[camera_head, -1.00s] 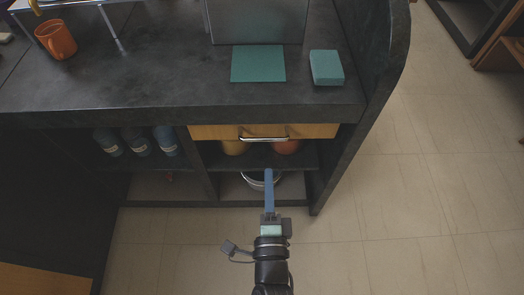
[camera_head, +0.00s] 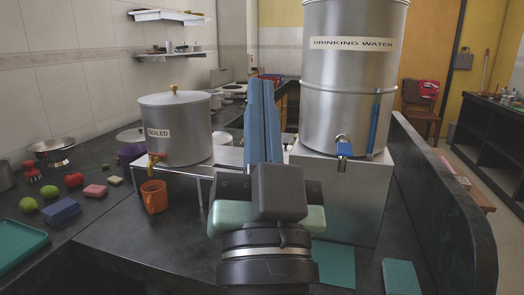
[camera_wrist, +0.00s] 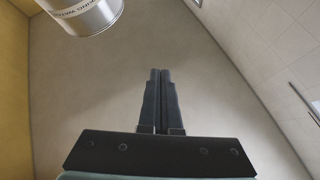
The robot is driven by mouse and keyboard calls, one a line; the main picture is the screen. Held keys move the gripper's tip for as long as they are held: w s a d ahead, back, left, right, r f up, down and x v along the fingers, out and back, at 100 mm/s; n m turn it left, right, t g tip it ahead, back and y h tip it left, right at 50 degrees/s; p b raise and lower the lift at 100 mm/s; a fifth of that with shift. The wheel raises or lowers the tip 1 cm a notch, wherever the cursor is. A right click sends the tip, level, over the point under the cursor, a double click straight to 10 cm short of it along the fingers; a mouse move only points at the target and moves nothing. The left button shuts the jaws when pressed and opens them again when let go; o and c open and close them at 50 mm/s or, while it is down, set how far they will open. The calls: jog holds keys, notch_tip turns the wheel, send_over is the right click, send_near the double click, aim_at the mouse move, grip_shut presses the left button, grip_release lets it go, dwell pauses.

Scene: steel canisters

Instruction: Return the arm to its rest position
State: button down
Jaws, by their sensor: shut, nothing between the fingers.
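My gripper (camera_head: 262,85) is raised upright in front of the head camera, above the dark counter. Its two long blue fingers are together with nothing between them. In the wrist view my gripper (camera_wrist: 160,75) also shows shut and empty, with a plain ceiling or wall surface behind it. A steel canister (camera_head: 350,90) labelled "DRINKING WATER" stands on a metal stand at right. The upper part of a steel canister (camera_wrist: 92,12) shows at the top left of the wrist view.
An orange mug (camera_head: 154,197) stands below the pot's tap. A teal mat (camera_head: 335,264) and teal block (camera_head: 400,278) lie at front right. Sponges, fruit and a teal tray (camera_head: 18,245) lie at left. A raised dark side panel (camera_head: 450,200) borders the counter at right.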

jog(key=s+r+n+t+p, duration=0.2)
jog(key=s+r, duration=0.5)
jog(key=r, duration=0.4)
notch_tip(320, 180, up, 21)
jog(key=p, duration=2.2)
jog(key=shift+w+r+h, duration=0.15)
jog(key=shift+w+h, duration=0.15)
jog(key=shift+h, duration=0.1)
